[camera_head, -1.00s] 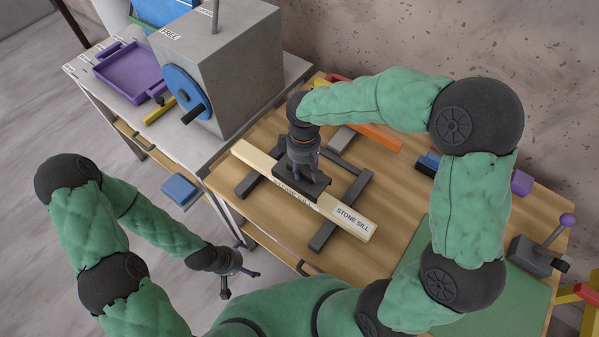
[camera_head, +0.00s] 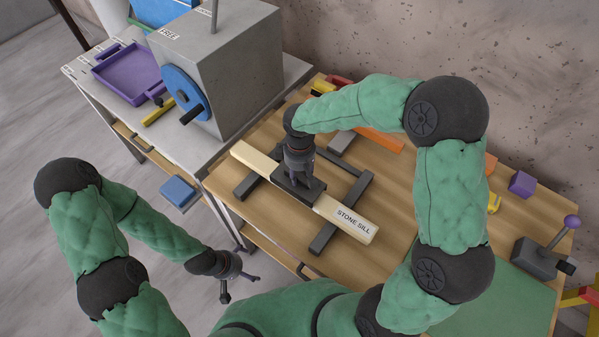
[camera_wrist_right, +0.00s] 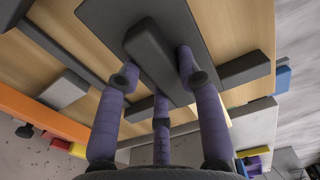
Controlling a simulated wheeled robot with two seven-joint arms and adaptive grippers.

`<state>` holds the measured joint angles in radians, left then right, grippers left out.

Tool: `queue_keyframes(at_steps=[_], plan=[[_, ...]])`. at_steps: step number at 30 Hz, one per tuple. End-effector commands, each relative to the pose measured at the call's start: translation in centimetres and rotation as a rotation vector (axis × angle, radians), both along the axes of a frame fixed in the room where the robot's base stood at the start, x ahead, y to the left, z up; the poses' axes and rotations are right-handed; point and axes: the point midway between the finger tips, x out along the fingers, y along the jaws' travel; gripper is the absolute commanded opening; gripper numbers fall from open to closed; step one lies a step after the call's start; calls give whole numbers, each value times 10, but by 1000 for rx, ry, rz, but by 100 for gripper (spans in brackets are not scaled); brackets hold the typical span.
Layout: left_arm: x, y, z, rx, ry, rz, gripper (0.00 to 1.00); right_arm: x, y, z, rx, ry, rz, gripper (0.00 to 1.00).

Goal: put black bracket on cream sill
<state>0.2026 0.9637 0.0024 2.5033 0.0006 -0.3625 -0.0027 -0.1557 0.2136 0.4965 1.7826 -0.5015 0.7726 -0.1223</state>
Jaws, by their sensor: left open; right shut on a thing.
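The cream sill (camera_head: 345,217) is a long pale bar marked "STONE SILL" lying across two dark rails on the wooden bench. The black bracket (camera_head: 313,195) is a dark flat plate with a raised block, over the sill's middle. It appears to rest on the sill, but any small gap is hard to tell. My right gripper (camera_head: 298,174) points down and is shut on the bracket's block. In the right wrist view its purple fingers (camera_wrist_right: 160,80) surround the block of the bracket (camera_wrist_right: 158,52). My left gripper (camera_head: 234,278) is open and empty, off the bench's front edge.
A grey box with a blue wheel (camera_head: 188,92) stands on the side table near a purple tray (camera_head: 127,72). An orange bar (camera_head: 380,139) lies behind the sill. A purple cube (camera_head: 521,184), a lever block (camera_head: 535,256) and a green mat (camera_head: 510,300) are at right.

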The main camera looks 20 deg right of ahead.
Motion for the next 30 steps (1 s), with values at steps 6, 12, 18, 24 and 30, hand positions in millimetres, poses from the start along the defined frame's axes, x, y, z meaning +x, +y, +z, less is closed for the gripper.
queue_keyframes(at_steps=[6,12,18,24,30], plan=[[0,0,-5,0,0,0,100,0,0,-7,0,0,0,4],[0,0,-6,0,0,0,100,0,0,-9,0,0,0,4],[0,0,-6,0,0,0,100,0,0,-9,0,0,0,60],[0,0,-6,0,0,0,100,0,0,-9,0,0,0,60],[0,0,2,0,0,0,100,0,0,2,1,-1,0,60]])
